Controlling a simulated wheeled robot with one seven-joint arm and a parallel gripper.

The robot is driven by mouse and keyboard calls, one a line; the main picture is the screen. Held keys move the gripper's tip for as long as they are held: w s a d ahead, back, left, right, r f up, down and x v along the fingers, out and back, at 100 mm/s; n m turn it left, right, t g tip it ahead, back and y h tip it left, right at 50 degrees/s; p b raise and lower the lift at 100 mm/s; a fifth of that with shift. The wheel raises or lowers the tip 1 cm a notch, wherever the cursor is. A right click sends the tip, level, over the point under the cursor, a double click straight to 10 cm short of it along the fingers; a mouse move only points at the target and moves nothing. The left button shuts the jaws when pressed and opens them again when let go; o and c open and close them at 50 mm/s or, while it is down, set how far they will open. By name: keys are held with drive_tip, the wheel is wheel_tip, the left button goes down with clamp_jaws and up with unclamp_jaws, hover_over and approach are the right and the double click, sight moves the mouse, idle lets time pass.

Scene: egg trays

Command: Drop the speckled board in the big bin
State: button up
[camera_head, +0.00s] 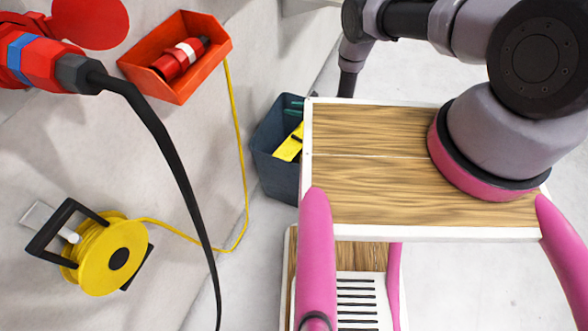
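No speckled board shows in this view. A dark blue-grey bin (272,172) stands on the floor at the wall, left of my wooden deck. A yellow item (290,144) and something teal lie inside it, and its right part is hidden by the deck. I cannot tell whether this is the big bin. My arm reaches left from the deck along the top edge. Its dark end, which looks like my gripper (347,86), points down behind the deck's far edge, to the upper right of the bin. Its fingers cannot be made out.
An orange-red wall box (207,73) holds a red cylinder (180,62). A yellow cable runs from it to a yellow cable reel (103,258) at lower left. A red plug (45,62) with a black cable hangs at upper left. Pale floor (490,285) is clear at right.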

drive_tip(key=v, duration=1)
drive_tip(key=shift+s+d+r, duration=0.2)
drive_tip(key=shift+d, duration=0.1)
